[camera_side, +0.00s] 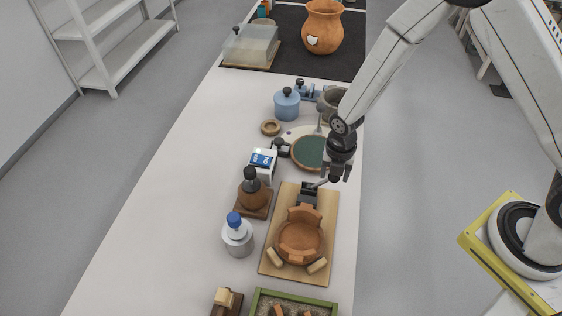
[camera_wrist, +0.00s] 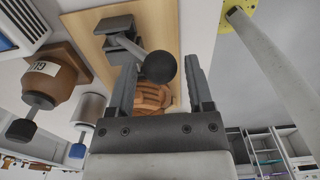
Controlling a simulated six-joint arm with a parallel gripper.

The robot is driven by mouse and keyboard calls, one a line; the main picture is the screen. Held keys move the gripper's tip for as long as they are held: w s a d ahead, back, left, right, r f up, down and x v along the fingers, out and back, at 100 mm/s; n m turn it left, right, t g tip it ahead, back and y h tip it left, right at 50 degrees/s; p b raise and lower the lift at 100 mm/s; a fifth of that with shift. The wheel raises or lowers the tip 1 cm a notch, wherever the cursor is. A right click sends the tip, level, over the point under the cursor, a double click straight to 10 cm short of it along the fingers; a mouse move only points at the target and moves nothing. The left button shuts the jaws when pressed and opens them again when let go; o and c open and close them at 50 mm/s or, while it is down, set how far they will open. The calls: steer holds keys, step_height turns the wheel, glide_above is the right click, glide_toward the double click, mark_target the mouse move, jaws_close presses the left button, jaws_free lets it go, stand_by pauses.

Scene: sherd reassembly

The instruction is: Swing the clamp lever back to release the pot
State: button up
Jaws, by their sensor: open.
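The terracotta pot (camera_side: 301,240), a low bowl with raised pieces at its rim, sits on a wooden board (camera_side: 277,262). A dark clamp (camera_side: 308,193) stands at the board's far end, beside the pot. In the wrist view the clamp's grey lever (camera_wrist: 138,49) slants from the clamp body (camera_wrist: 118,27) to a black ball knob (camera_wrist: 160,67). My gripper (camera_side: 333,178) points down above the board's far right corner. In the wrist view the knob appears between its open fingers (camera_wrist: 161,72), with space on both sides. The pot (camera_wrist: 152,98) is partly hidden behind the fingers and knob.
A brown bottle (camera_side: 252,193) and a blue-capped bottle (camera_side: 237,236) stand left of the board. A green round pad (camera_side: 310,152) lies beyond it, near my arm. A green-rimmed tray (camera_side: 262,296) is at the front. The left tabletop is clear.

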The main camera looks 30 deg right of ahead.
steer(key=shift+f, duration=0.65)
steer(key=shift+w+a+r, duration=0.75)
steer(key=shift+w+a, duration=0.2)
steer(key=shift+w+a+r, duration=0.3)
steer(key=shift+w+a, duration=0.6)
steer(key=shift+a, duration=0.05)
steer(key=shift+w+a+f, duration=0.4)
steer(key=shift+w+a, duration=0.4)
steer(key=shift+w+a+f, duration=0.45)
steer(key=shift+w+a, duration=0.3)
steer(key=shift+w+a+f, duration=0.4)
steer(key=shift+w+a, duration=0.4)
steer(key=shift+r, duration=2.65)
steer(key=shift+r, duration=0.1)
